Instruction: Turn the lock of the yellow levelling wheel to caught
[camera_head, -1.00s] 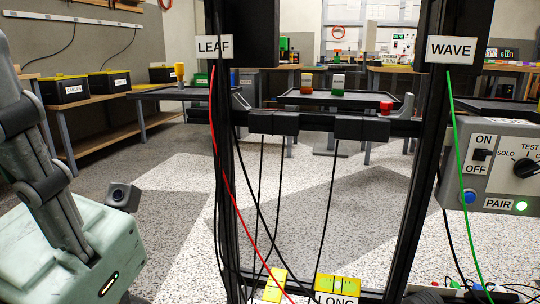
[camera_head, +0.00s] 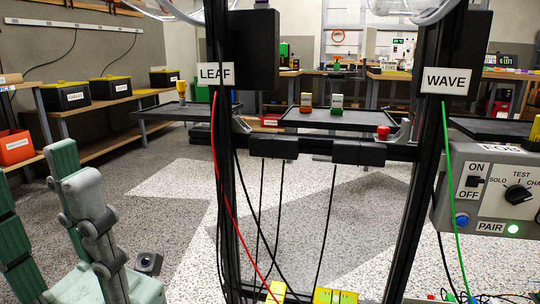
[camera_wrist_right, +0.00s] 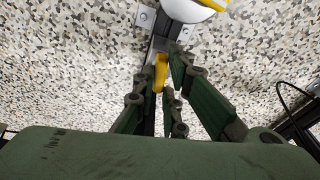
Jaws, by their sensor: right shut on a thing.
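In the right wrist view, a white rounded part with yellow edges (camera_wrist_right: 192,8) shows at the top, cut off by the frame; I take it for the yellow levelling wheel. Below it a small yellow lever (camera_wrist_right: 161,72) stands between the fingers of my right gripper (camera_wrist_right: 166,62), which is shut on it. The fingers partly hide the lever, and its lock position cannot be read. My left gripper (camera_head: 34,180) is at the left edge of the head view, fingers up and apart, empty. The head view does not show my right gripper or this wheel.
A black frame with LEAF (camera_head: 215,74) and WAVE (camera_head: 447,81) labels stands ahead, with hanging cables. A grey control box (camera_head: 490,190) is at right, its PAIR light green. Yellow blocks (camera_head: 335,296) sit low in front. A dark cable (camera_wrist_right: 290,95) runs at right in the wrist view.

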